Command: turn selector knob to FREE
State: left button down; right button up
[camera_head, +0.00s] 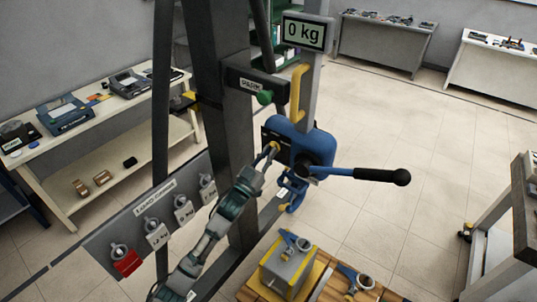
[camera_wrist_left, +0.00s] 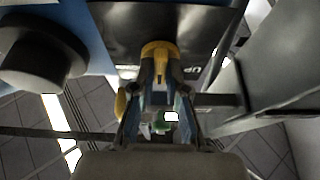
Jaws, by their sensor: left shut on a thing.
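The blue hoist body (camera_head: 318,143) hangs on the grey frame, with a dark plate on its left side. The yellow selector knob (camera_head: 274,147) sits on that plate; in the left wrist view the knob (camera_wrist_left: 158,49) points toward my palm. My left gripper (camera_head: 268,156) is shut on the knob, and its fingers (camera_wrist_left: 160,85) lie on either side of it. A label on the plate, partly hidden, seems to read UP. The word FREE is not readable in either view. My right gripper is in neither view.
A lever with a black grip (camera_head: 382,176) sticks out right of the hoist. A green knob (camera_head: 264,97) by a PARK label and a yellow handle (camera_head: 297,92) are above. The display (camera_head: 306,32) reads 0 kg. A yellow-grey block (camera_head: 288,265) stands below.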

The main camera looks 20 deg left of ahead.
pick_arm(q)
jog(key=shift+f, duration=0.25)
jog(key=c, duration=1.2)
grip_release()
jog(key=shift+w+a+r, duration=0.1)
jog(key=v, duration=1.2)
